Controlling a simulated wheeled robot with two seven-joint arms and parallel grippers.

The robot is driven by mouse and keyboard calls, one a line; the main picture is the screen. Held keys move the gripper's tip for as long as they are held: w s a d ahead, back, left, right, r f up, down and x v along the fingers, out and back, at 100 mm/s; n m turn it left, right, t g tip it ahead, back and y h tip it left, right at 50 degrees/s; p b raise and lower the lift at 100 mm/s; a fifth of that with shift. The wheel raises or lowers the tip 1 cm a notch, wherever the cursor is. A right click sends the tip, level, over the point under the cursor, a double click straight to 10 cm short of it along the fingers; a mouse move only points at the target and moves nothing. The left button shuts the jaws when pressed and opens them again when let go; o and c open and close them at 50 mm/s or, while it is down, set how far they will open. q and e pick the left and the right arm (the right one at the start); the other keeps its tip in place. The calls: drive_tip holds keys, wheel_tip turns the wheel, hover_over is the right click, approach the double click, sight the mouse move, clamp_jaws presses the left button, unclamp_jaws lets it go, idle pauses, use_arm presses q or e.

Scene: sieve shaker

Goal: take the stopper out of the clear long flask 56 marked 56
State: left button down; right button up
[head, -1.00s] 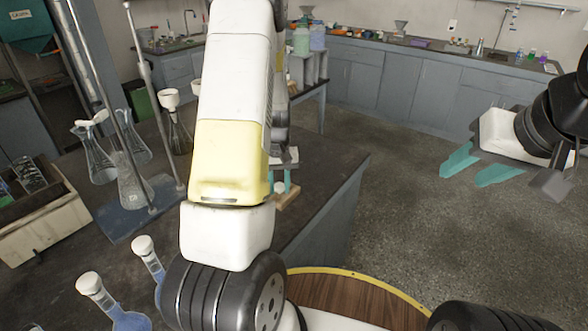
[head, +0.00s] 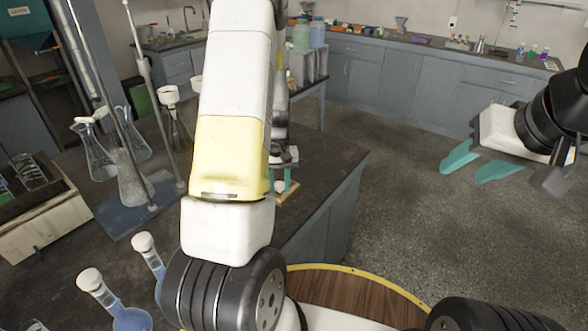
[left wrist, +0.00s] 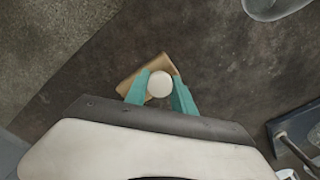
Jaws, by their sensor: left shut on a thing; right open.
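My left gripper (left wrist: 159,92) is shut on a round white stopper (left wrist: 160,84), which sits between the teal fingertips in the left wrist view. A small wooden block (left wrist: 130,86) lies below it on the dark bench. In the head view, the left gripper (head: 283,178) is partly hidden behind my own arm, with the wooden block (head: 288,193) beneath. I cannot make out the long flask or the mark 56 under the stopper, nor whether the stopper is clear of a neck. My right gripper (head: 482,165) is open and empty over the floor at the right.
Two white-stoppered flasks with blue liquid (head: 129,319) (head: 150,256) stand at the bench's near left. Conical flasks (head: 98,158) and metal rods (head: 153,95) stand behind them. A box (head: 40,220) is at the far left. The bench (head: 325,175) right of my left gripper is clear.

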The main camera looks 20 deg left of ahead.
use_arm(q)
drive_tip(key=shift+f, duration=0.1)
idle(0.3)
drive_tip(key=shift+f, duration=0.35)
drive_tip(key=shift+s+f, duration=0.35)
drive_tip(key=shift+f, duration=0.35)
drive_tip(key=c, duration=1)
unclamp_jaws()
drive_tip(key=shift+w+r, duration=0.15)
drive_tip(key=shift+r, duration=0.3)
wheel_tip(320, 180, up, 9)
drive_tip(key=shift+w+f, duration=0.15)
drive_tip(key=shift+f, duration=0.05)
drive_tip(key=s+d+r+m+t+h, duration=0.15)
drive_tip(key=s+d+r, duration=0.25)
drive_tip(key=r, duration=0.4)
drive_tip(key=s+d+r+m+t, duration=0.1)
drive_tip(key=s+d+r+t, duration=0.2)
drive_tip(key=r, duration=0.5)
drive_tip(key=s+d+r+m+t, duration=0.1)
drive_tip(key=s+d+r, duration=0.3)
drive_tip(key=s, duration=0.9)
wheel_tip(320, 180, up, 3)
drive_tip(key=shift+d+r+m+t+h, duration=0.2)
drive_tip(key=shift+m+t+h, duration=0.15)
drive_tip(key=shift+m, duration=0.5)
